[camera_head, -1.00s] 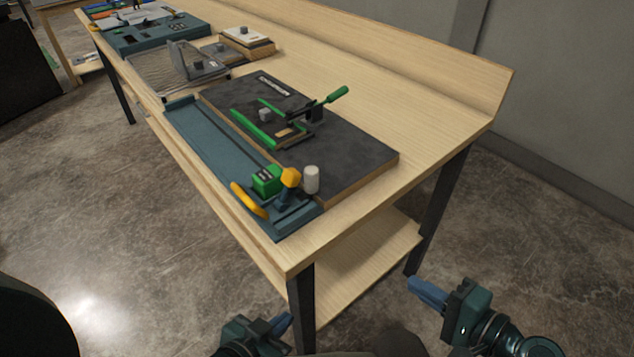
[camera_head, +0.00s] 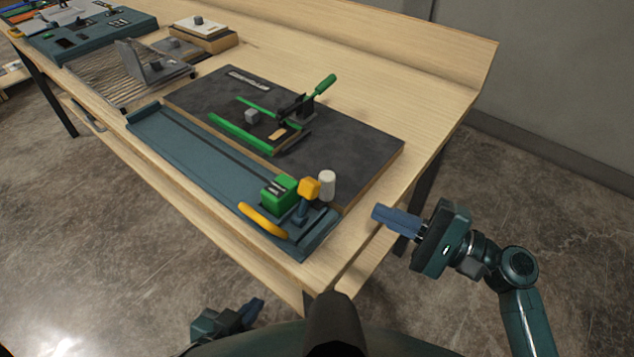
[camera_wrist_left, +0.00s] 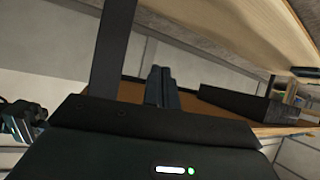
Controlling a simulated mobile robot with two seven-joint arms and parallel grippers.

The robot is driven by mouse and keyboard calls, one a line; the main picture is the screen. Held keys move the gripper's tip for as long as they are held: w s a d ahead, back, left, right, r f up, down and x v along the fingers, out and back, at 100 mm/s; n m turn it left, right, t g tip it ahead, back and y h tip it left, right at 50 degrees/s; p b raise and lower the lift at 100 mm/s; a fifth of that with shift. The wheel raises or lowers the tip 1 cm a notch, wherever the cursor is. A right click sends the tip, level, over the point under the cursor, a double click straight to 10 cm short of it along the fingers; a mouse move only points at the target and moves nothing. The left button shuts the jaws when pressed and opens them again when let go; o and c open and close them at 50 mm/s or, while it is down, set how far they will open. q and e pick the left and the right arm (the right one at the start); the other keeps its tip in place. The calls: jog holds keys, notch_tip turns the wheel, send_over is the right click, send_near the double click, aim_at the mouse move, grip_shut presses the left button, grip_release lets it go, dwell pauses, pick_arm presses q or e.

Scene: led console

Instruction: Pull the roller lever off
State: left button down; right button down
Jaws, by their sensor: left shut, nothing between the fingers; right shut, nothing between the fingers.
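A green-handled lever (camera_head: 325,85) stands raised on the dark board (camera_head: 362,155). Below it is a fixture with green rails (camera_head: 240,134). A short lever with a yellow knob (camera_head: 309,187) stands on the blue tray (camera_head: 170,147), beside a green block (camera_head: 279,191) and a white cylinder (camera_head: 327,185). I cannot tell for sure which one is the roller lever. My right gripper (camera_head: 378,214) is shut and empty, apart from the levers, right of the tray's near end. My left gripper (camera_head: 258,306) is shut and empty, low in front of the table; its fingers show in the left wrist view (camera_wrist_left: 161,74).
A curved yellow handle (camera_head: 262,221) sits at the tray's front edge. A wire rack with a grey bracket (camera_head: 140,62), a stacked block (camera_head: 205,30) and a blue panel (camera_head: 85,35) stand farther left on the wooden table (camera_head: 425,90). Bare tabletop lies behind the board.

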aim_at(313, 190)
dwell(0.4)
jog(key=p+x, duration=0.2)
jog(key=x, duration=0.6)
jog(key=shift+w+a+r, duration=0.15)
jog(key=shift+a+r, duration=0.05)
jog(key=shift+a, duration=0.15)
jog(key=shift+w+a+p, duration=0.25)
jog(key=shift+a+p, duration=0.05)
jog(key=shift+a, duration=0.25)
jog(key=shift+s+a+r+n+b, duration=0.2)
jog(key=shift+r+n+b, duration=0.1)
jog(key=shift+n, duration=0.5)
jog(key=n, duration=0.1)
jog(key=r+n, duration=0.1)
jog(key=shift+s+a+n+g+h+b, duration=0.2)
jog(key=shift+s+n+g+h+b, duration=0.1)
jog(key=shift+s+g+b, duration=0.1)
jog(key=n, duration=0.1)
jog(key=s+a+r+n, duration=0.1)
jog(key=n, duration=0.1)
jog(key=shift+s+a+n+h, duration=0.1)
jog(key=shift+s+n+h, duration=0.2)
